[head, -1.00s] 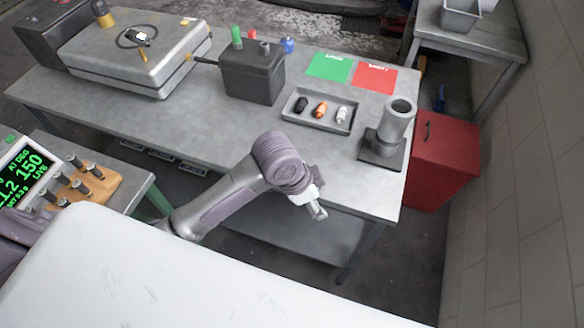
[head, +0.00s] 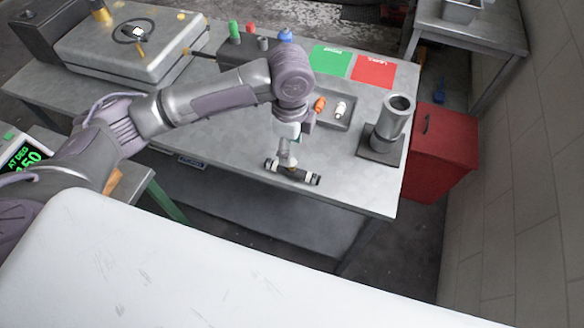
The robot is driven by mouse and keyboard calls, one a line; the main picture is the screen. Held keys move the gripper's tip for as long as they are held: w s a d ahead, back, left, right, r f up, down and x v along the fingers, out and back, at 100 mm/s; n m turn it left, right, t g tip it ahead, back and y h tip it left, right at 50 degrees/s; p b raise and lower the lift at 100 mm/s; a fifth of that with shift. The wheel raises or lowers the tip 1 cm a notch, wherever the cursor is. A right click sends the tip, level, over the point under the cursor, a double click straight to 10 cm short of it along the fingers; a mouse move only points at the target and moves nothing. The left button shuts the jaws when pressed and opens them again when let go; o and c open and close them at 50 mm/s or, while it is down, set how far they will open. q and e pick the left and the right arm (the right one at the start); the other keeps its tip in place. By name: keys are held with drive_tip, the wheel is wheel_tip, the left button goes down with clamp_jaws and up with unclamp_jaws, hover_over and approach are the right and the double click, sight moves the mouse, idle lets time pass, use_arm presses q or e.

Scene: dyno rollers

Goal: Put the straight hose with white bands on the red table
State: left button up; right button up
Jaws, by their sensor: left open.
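A straight dark hose with white bands (head: 311,180) is at the front part of the grey workbench. My left gripper (head: 288,163) is open and points down at the middle of the hose, covering part of it; I cannot tell whether it touches. A red sheet with white lettering (head: 373,72) lies flat and bare on the bench at the back right. A separate red table is not clear to see; a red cabinet (head: 437,150) stands right of the bench. My right gripper is not in view.
A green sheet (head: 331,60) lies left of the red one. A grey tray (head: 346,120) with small bottles and a grey cylinder on a stand (head: 392,122) are on the bench. A dark box (head: 238,56) stands behind my arm. The front right of the bench is clear.

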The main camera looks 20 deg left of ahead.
sight(292, 162)
use_arm(q)
wheel_tip(292, 162, down, 4)
drive_tip(key=shift+f, duration=0.2)
wheel_tip(292, 162, down, 4)
drive_tip(key=shift+w+d+f+p, duration=0.1)
drive_tip(key=shift+d+p, duration=0.05)
drive_tip(key=shift+p, duration=0.8)
drive_tip(key=shift+f, duration=0.5)
clamp_jaws()
